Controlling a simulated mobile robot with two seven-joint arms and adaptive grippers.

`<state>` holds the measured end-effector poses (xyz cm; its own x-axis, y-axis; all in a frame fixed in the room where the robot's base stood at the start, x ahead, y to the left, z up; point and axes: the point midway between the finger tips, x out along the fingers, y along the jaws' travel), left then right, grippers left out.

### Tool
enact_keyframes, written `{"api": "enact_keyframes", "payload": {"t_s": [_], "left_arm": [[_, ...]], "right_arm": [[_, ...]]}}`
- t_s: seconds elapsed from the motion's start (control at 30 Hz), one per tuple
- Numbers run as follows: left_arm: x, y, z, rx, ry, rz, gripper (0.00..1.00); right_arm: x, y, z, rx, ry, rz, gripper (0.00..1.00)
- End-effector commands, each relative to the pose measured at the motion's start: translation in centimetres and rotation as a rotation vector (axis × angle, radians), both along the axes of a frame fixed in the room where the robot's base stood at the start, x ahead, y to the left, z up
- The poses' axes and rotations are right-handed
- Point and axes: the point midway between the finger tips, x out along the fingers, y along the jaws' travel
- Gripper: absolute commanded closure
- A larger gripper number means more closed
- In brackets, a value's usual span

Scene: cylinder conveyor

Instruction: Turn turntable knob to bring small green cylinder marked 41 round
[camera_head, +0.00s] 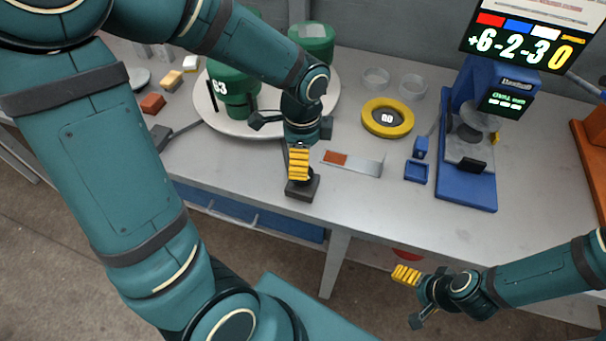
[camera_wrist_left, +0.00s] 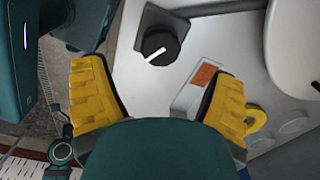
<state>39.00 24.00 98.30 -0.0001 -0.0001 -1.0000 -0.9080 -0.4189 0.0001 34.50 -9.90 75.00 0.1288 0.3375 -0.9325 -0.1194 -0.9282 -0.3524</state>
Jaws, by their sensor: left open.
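A black knob with a white pointer line shows in the left wrist view (camera_wrist_left: 160,45), on a dark base on the table. In the head view the dark base (camera_head: 302,190) sits near the table's front edge. My left gripper (camera_head: 300,165) is just above it; in the wrist view its yellow fingers (camera_wrist_left: 158,78) are spread and empty, apart from the knob. The white turntable (camera_head: 270,128) carries a green cylinder (camera_head: 232,85) with a white number, perhaps 83, and another green one (camera_head: 312,40). No mark 41 is readable; my arm hides part. My right gripper (camera_head: 408,297) looks open and empty, low at right.
A metal strip with an orange patch (camera_head: 352,162) lies right of the knob base. Beyond it are a yellow ring (camera_head: 370,123), two clear dishes (camera_head: 376,78) and a blue instrument (camera_head: 470,190). Small blocks (camera_head: 153,103) lie left of the turntable. A screen (camera_head: 530,35) stands at back right.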

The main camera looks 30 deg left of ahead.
Motion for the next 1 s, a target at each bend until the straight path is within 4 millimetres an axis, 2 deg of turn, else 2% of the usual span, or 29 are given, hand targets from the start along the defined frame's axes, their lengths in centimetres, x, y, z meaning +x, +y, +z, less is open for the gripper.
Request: {"api": "enact_keyframes", "payload": {"t_s": [0.03, 0.1, 0.3, 0.5, 0.8, 0.87, 1.0], "left_arm": [[-0.1, 0.0, -1.4, 0.0, 0.004, -0.001, 0.14], [-0.1, 0.0, -2.7, 0.001, 0.004, -0.002, 0.14], [0.0, 0.0, -5.6, 0.0, 0.002, 0.0, 0.14], [0.0, 0.0, -6.8, 0.0, 0.001, 0.0, 0.14], [0.0, 0.0, -6.9, 0.0, 0.0, 0.0, 0.14], [0.0, 0.0, -6.9, 0.0, 0.0, 0.0, 0.33], [0.0, 0.0, -6.9, 0.0, 0.0, 0.0, 0.82]], "right_arm": [[0.1, 0.0, -0.6, 0.0, -0.002, -0.001, 0.14], [0.2, 0.0, -1.0, -0.001, -0.004, 0.0, 0.14], [0.3, -0.1, -1.9, -0.001, -0.009, -0.002, 0.14], [0.4, -0.1, -2.2, -0.002, -0.01, -0.003, 0.14], [0.5, -0.1, -2.2, -0.003, -0.012, -0.002, 0.14], [0.5, -0.1, -2.2, -0.003, -0.012, -0.002, 0.14], [0.5, -0.1, -2.2, -0.003, -0.011, -0.003, 0.14]]}}
